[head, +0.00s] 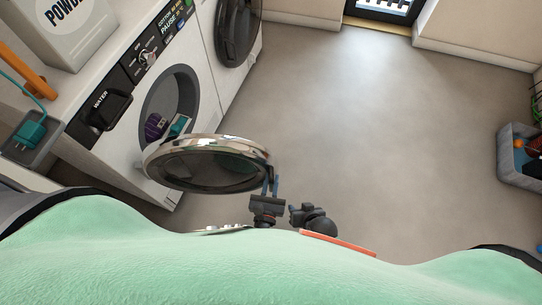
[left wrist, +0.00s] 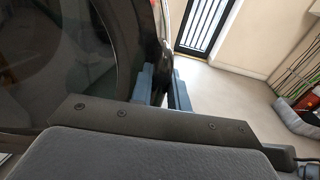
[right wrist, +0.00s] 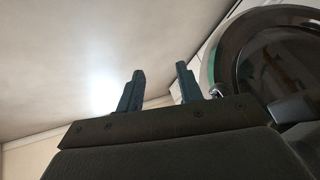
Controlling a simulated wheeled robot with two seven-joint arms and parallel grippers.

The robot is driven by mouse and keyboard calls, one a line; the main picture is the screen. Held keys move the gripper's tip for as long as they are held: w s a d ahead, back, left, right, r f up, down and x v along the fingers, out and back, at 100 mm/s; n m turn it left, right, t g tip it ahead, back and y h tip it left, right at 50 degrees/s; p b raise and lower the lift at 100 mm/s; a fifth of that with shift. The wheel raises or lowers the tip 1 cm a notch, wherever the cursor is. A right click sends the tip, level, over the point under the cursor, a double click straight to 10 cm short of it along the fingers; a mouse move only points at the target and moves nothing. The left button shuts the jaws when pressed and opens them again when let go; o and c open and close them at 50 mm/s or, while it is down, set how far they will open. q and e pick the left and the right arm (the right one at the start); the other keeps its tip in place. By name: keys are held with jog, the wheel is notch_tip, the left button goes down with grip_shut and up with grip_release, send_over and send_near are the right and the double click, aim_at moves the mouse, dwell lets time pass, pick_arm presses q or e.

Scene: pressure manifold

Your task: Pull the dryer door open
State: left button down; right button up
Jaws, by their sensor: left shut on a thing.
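The dryer (head: 120,150) stands at the left in the head view, with purple and teal items in its round opening. Its door (head: 205,185), dark glass in a chrome rim, is swung well out from the opening. My left gripper (head: 270,184) is at the door's right edge, shut on it. In the left wrist view, its fingers (left wrist: 166,82) close around a dark part of the door's edge, with the glass at left. My right gripper (head: 293,208) is just right of the left one. In the right wrist view, its fingers (right wrist: 160,80) are apart and empty, with the door (right wrist: 270,60) to their right.
A second machine with a shut dark round door (head: 238,30) stands beyond the dryer. A powder box (head: 70,30) sits on top of the dryer. A grey bin (head: 515,165) is at the far right. The floor (head: 390,130) between is clear.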

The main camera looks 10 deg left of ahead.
pick_arm(q)
jog(key=s+a+m+h, duration=0.1)
jog(key=s+h, duration=0.1)
jog(key=s, duration=1)
jog(key=shift+m, duration=0.3)
pick_arm(e)
jog(key=shift+s+f, duration=0.2)
jog(key=shift+f, duration=0.95)
pick_arm(q)
jog(key=shift+a+r, duration=0.1)
pick_arm(e)
jog(key=shift+r, duration=0.1)
pick_arm(q)
jog(key=c, duration=1.4)
grip_release()
pick_arm(e)
jog(key=shift+w, duration=0.1)
jog(key=shift+r, duration=0.1)
